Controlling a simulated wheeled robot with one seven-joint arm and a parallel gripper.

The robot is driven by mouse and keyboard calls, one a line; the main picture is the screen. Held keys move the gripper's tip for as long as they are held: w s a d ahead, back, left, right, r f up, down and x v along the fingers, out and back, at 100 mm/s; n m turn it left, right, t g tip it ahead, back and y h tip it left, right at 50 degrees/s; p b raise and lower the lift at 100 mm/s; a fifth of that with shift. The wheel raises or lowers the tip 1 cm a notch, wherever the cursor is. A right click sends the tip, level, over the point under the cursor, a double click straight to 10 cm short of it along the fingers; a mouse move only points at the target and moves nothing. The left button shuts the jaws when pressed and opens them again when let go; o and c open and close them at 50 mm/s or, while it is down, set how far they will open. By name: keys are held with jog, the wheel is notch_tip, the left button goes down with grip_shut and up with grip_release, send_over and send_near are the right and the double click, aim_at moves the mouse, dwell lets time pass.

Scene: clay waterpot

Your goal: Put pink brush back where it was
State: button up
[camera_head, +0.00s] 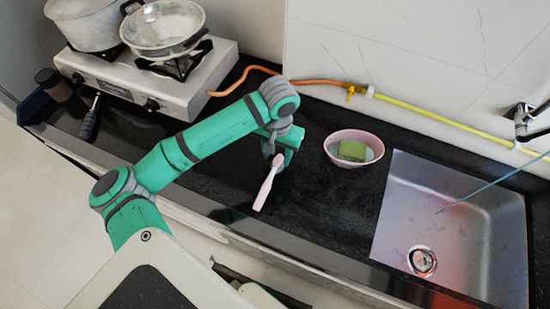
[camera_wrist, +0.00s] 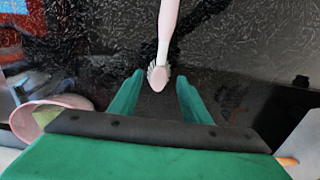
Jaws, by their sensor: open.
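The pink brush (camera_head: 266,188) is on or just above the black counter, left of the pink bowl, with its handle toward the front edge. I cannot tell whether it touches the counter. In the wrist view the brush (camera_wrist: 168,32) shows its bristled head close to the gap between my fingertips. My gripper (camera_head: 278,155) is open at the brush's head end, pointing down. In the wrist view the two green fingers of my gripper (camera_wrist: 158,88) are spread apart, with no visible grip on the brush.
The pink bowl (camera_head: 329,150) holds a green and yellow sponge (camera_head: 352,151). A steel sink (camera_head: 455,215) is at the right. A stove (camera_head: 190,95) with pots stands at the upper left. An orange hose (camera_head: 250,69) runs along the wall. The counter (camera_head: 325,215) between brush and sink is clear.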

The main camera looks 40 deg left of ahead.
notch_tip(320, 180, up, 9)
dwell(0.3)
dwell(0.5)
